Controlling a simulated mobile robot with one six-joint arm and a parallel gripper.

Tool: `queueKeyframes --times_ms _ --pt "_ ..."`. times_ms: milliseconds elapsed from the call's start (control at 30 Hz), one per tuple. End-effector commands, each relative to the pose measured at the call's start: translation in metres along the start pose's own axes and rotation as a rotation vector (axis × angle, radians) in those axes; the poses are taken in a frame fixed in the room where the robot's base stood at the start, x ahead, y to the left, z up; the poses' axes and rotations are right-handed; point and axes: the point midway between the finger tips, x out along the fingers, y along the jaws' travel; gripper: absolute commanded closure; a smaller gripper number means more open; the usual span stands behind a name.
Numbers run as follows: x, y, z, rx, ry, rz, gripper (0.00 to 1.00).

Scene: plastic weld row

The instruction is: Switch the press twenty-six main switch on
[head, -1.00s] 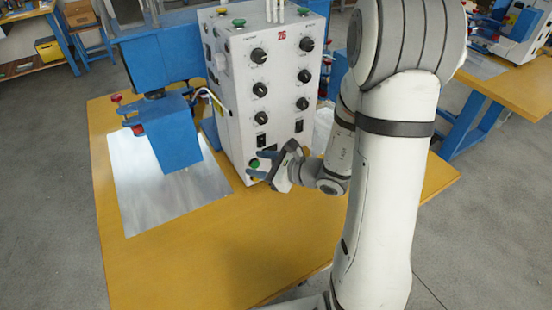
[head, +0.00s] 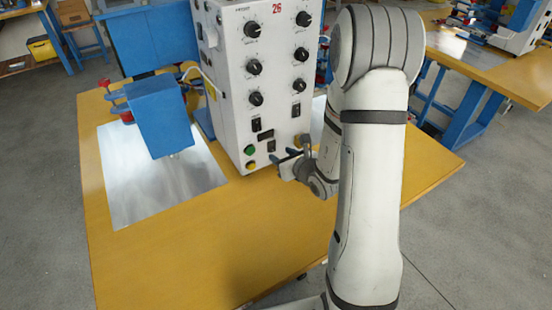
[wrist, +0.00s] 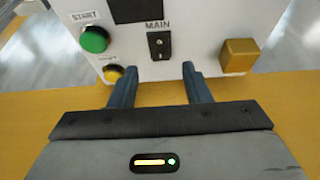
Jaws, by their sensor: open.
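The white control box (head: 232,110) carries a red 26 at its top. Its main switch (wrist: 159,45) is a small black rocker under the word MAIN in the wrist view; it also shows low on the box in the head view (head: 271,146). I cannot tell which way it is set. My gripper (wrist: 160,75) is open and empty, its blue fingers pointing at the panel just below the switch. In the head view my gripper (head: 284,156) is close in front of the box's lower face; I cannot tell whether it touches.
A green START button (wrist: 94,39) and a yellow round button (wrist: 113,73) lie left of the switch. A square yellow block (wrist: 238,56) is at its right. The blue press head (head: 160,115) stands over a metal plate (head: 120,205). The yellow table's front (head: 230,240) is clear.

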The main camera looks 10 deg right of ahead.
Motion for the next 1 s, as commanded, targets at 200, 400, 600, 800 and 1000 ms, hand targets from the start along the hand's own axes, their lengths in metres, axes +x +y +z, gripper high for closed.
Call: queueKeyframes --times_ms 200,400,600,800,1000 --pt "0.029 0.000 0.002 0.001 0.002 0.001 0.56" --pt "0.037 0.000 0.002 0.000 0.002 0.000 0.56" --pt "0.037 0.000 0.002 0.000 0.001 0.000 0.56" --pt "0.037 0.000 0.002 0.001 0.001 -0.001 0.72" --pt "0.037 -0.001 0.002 0.001 0.001 -0.001 0.88"
